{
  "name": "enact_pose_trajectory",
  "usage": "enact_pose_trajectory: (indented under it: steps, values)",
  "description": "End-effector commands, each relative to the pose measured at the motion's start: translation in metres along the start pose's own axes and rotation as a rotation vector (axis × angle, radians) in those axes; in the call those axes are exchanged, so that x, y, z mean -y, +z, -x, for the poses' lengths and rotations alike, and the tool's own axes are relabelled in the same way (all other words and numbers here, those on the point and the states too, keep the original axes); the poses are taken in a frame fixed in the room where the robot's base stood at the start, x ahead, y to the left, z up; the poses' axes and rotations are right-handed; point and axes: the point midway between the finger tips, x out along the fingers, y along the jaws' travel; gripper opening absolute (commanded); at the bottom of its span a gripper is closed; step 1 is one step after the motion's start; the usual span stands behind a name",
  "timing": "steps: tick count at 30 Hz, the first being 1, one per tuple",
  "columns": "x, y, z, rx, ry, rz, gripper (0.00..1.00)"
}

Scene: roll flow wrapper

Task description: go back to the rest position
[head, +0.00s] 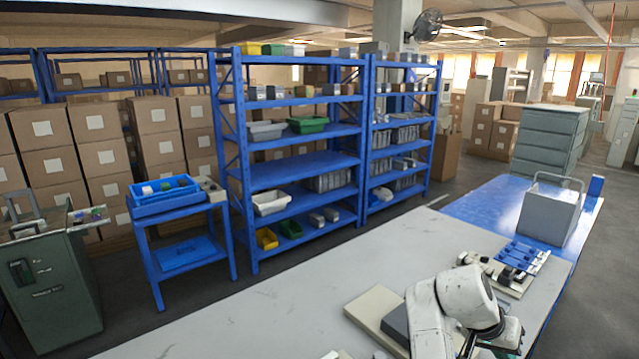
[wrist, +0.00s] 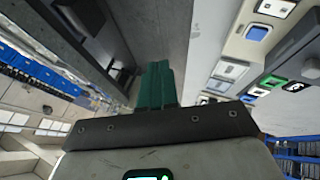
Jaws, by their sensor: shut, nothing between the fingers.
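My gripper (wrist: 157,68) shows in the wrist view as two green fingers. They are pressed together with nothing between them. In the head view my white arm reaches in at the lower right, over the light grey worktop (head: 240,325). The lower end of the arm is cut off by the bottom edge there, and I cannot make out the fingertips. No object is held.
Behind stand a blue shelf rack (head: 300,172), a blue cart (head: 180,205) and a green cabinet (head: 50,290). The worktop's left part is mostly clear.

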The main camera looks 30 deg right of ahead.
Motion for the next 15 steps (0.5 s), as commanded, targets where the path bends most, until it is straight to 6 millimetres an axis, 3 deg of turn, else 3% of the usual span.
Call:
enact_pose_trajectory:
  steps: [5, 8, 15]
  values:
    - [0.018, 0.045, -0.031, -0.042, -0.073, 0.164, 0.0]
    - [0.031, 0.084, -0.05, -0.068, -0.142, 0.306, 0.0]
    - [0.053, 0.199, -0.081, -0.086, -0.353, 0.691, 0.0]
